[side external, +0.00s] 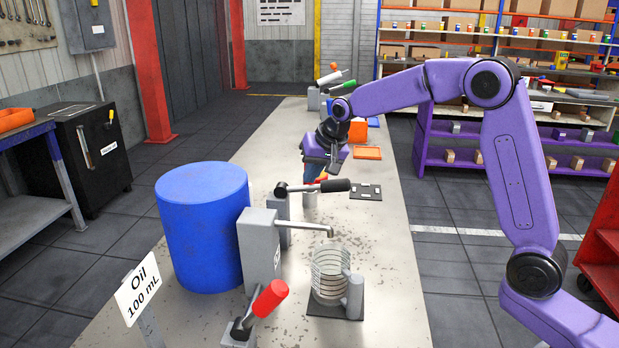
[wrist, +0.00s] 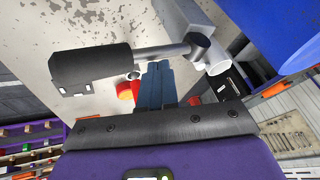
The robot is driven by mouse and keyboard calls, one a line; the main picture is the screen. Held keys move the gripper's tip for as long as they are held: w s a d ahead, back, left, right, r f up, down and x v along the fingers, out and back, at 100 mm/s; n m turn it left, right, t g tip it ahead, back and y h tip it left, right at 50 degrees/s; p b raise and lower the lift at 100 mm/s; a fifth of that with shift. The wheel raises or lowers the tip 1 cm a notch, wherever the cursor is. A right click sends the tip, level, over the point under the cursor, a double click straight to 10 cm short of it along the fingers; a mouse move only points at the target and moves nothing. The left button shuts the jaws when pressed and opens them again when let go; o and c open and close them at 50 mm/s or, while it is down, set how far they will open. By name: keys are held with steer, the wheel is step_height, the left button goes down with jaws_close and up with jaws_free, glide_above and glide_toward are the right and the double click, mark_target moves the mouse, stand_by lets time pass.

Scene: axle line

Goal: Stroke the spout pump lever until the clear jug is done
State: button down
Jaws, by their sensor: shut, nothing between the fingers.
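The grey pump box (side external: 258,250) has a spout (side external: 308,228) reaching over the clear jug (side external: 328,280). The jug stands upright on a dark plate and has pale rings; I cannot make out a liquid level in it. A lever with a black grip (side external: 335,186) lies about level, pivoting on a grey post behind the box. My gripper (side external: 331,168) is shut and empty just behind and above that grip. In the wrist view my gripper (wrist: 155,70) shows its fingers together beside the lever's grey rod (wrist: 165,50) and black grip (wrist: 112,62); contact is unclear.
A red-handled lever (side external: 270,298) stands at the bench front. A blue drum (side external: 203,225) is left of the pump. A sign (side external: 138,290) reads "Oil 100 mL". A slotted dark plate (side external: 368,193) and orange tray (side external: 367,152) lie farther back.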

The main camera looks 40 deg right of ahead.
mark_target(300, 187)
steer(key=shift+s+d+f, duration=0.15)
steer(key=shift+f, duration=0.35)
steer(key=shift+s+d+f, duration=0.1)
steer(key=shift+f, duration=0.35)
stand_by(1.1)
steer(key=shift+r, duration=0.15)
steer(key=shift+w+a+r, duration=0.2)
steer(key=shift+r, duration=0.6)
steer(key=shift+w+a+r, duration=0.25)
steer(key=shift+r, duration=0.55)
steer(key=shift+w+a+r, duration=0.2)
steer(key=shift+r, duration=0.6)
steer(key=r, duration=0.3)
steer(key=w+a+r, duration=0.1)
steer(key=shift+r, duration=0.35)
steer(key=shift+a, duration=0.1)
stand_by(0.7)
